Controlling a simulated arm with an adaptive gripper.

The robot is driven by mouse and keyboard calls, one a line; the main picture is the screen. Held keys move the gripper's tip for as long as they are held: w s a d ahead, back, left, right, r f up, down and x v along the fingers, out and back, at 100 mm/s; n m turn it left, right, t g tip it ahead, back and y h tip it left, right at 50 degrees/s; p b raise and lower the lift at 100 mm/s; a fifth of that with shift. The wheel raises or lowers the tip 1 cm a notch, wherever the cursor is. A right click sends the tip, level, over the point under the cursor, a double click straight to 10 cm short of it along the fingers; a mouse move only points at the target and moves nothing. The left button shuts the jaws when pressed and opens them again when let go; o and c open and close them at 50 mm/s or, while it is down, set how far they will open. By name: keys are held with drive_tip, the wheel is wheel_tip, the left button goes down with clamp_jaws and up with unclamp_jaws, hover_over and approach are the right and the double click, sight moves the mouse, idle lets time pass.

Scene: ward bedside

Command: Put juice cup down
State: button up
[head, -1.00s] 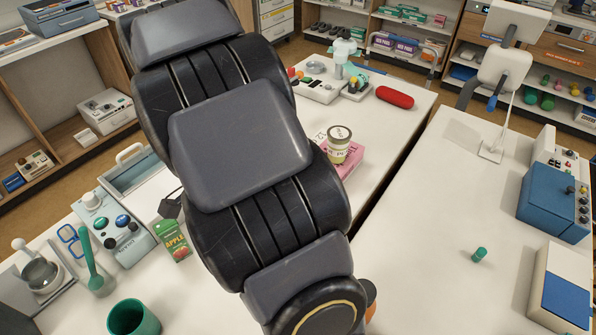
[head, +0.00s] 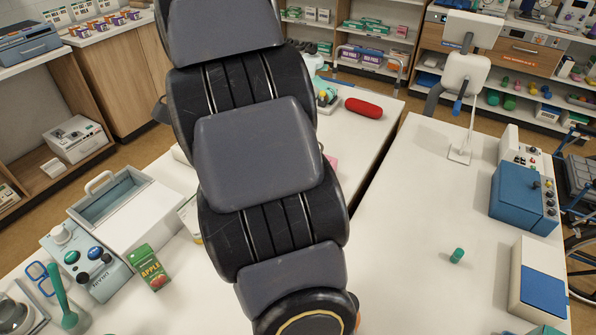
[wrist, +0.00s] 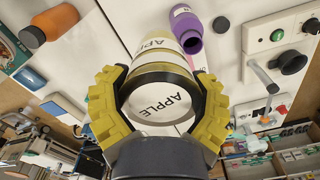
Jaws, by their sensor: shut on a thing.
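In the wrist view my gripper (wrist: 160,105) has its yellow fingers closed around the juice cup (wrist: 165,100). The cup's round white end, marked APPLE, faces the camera. A pale yellow part with a second APPLE marking shows just beyond it; I cannot tell if it is the same cup. Whether the cup touches a surface is unclear. In the head view my arm hides the gripper and cup. A green apple carton (head: 149,268) stands on the left table (head: 185,310).
In the wrist view a purple bottle (wrist: 187,28) and an orange bottle (wrist: 52,25) are near the cup. The head view shows an open tray box (head: 120,210), a control device (head: 88,262) and a red roll (head: 363,108). The right table (head: 420,220) has wide clear room.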

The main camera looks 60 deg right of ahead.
drive_tip(key=s+d+m, duration=0.3)
drive_tip(key=s+d, duration=0.1)
drive_tip(key=d, duration=0.6)
drive_tip(key=w+d+f, duration=0.2)
drive_tip(key=d+f, duration=0.2)
drive_tip(key=f, duration=0.1)
drive_tip(key=w+d+f, duration=0.3)
drive_tip(key=f, duration=0.2)
drive_tip(key=w+d+f, duration=0.2)
drive_tip(key=d+f, duration=0.2)
drive_tip(key=f, duration=0.1)
drive_tip(key=shift+w+d+f, duration=0.15)
drive_tip(key=shift+w+d, duration=0.05)
drive_tip(key=shift+d, duration=0.1)
drive_tip(key=shift+w+d+f, duration=0.1)
drive_tip(key=shift+f, duration=1.45)
drive_tip(key=shift+f, duration=0.15)
drive_tip(key=o, duration=1.2)
drive_tip(key=shift+c, duration=0.2)
